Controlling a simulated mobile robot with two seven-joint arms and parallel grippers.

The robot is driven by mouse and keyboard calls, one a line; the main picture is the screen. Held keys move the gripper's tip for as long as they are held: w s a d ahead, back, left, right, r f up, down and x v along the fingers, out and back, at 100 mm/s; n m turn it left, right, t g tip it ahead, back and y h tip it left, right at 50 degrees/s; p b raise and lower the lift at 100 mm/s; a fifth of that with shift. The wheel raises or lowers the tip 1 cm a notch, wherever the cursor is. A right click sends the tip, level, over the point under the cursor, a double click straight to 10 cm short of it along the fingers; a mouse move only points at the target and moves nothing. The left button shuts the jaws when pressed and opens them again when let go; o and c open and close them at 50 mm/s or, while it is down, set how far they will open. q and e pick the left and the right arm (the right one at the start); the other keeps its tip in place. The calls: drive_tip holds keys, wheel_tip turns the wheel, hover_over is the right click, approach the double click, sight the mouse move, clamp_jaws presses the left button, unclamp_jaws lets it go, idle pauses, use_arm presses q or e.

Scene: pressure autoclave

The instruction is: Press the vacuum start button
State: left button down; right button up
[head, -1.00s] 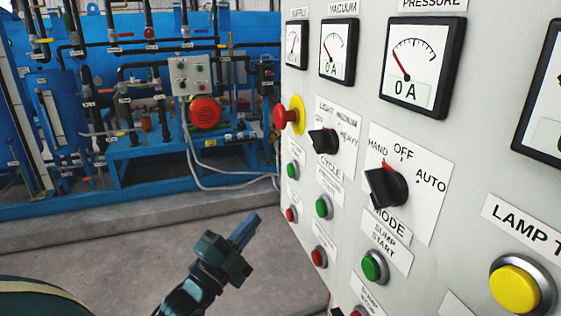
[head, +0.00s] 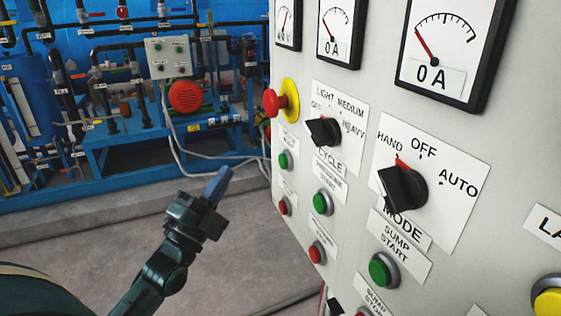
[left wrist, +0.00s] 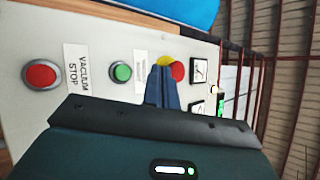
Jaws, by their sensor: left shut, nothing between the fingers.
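The vacuum start button is the small green button (head: 284,160) in the leftmost column of the grey panel, above a red button (head: 284,206). In the left wrist view the green button (left wrist: 121,72) lies between the red button labelled VACUUM STOP (left wrist: 40,75) and the red-yellow emergency stop. Its own label is partly hidden by my fingers and too blurred to read. My left gripper (head: 221,174) is shut and empty, left of the panel and apart from the button in the head view. Its blue fingers (left wrist: 158,75) also show in the left wrist view. My right gripper is not in view.
A red emergency stop with a yellow collar (head: 281,100) protrudes just above the green button. Black selector knobs (head: 403,188) and other buttons (head: 383,269) fill the panel to the right. Blue machinery (head: 110,150) stands behind, with open floor before it.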

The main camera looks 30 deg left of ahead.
sight(283, 161)
use_arm(q)
drive_tip(key=w+d, duration=0.5)
drive_tip(key=w, duration=0.1)
drive_tip(key=shift+w+d, duration=0.2)
drive_tip(key=shift+w, duration=0.05)
idle(0.3)
idle(0.6)
idle(0.8)
drive_tip(key=shift+w+d, duration=0.1)
drive_tip(key=shift+w+d, duration=0.2)
idle(0.3)
